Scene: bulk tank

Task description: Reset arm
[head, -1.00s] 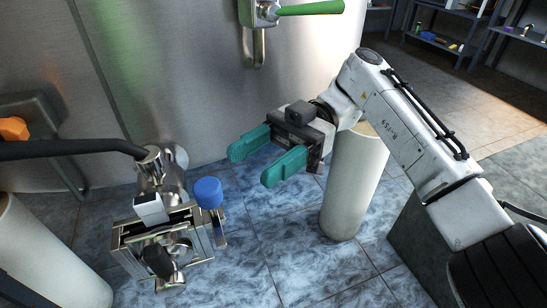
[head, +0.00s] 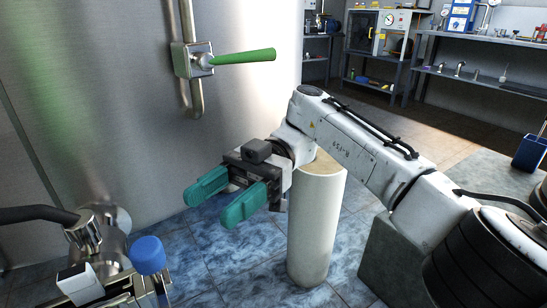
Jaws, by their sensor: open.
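My gripper (head: 215,202) is at the middle left of the head view. Its two teal fingers are apart with nothing between them, and they point to the lower left. My white arm reaches in from the right and is bent at the elbow. The gripper is in the air in front of the steel tank (head: 110,120) and does not visibly touch anything.
A green-handled valve (head: 240,57) sits on the tank wall above my gripper. A metal fitting with a blue cap (head: 148,252) and a black hose stands at lower left. A pale cylinder (head: 316,225) stands behind my arm. Shelves (head: 470,70) stand at the back right.

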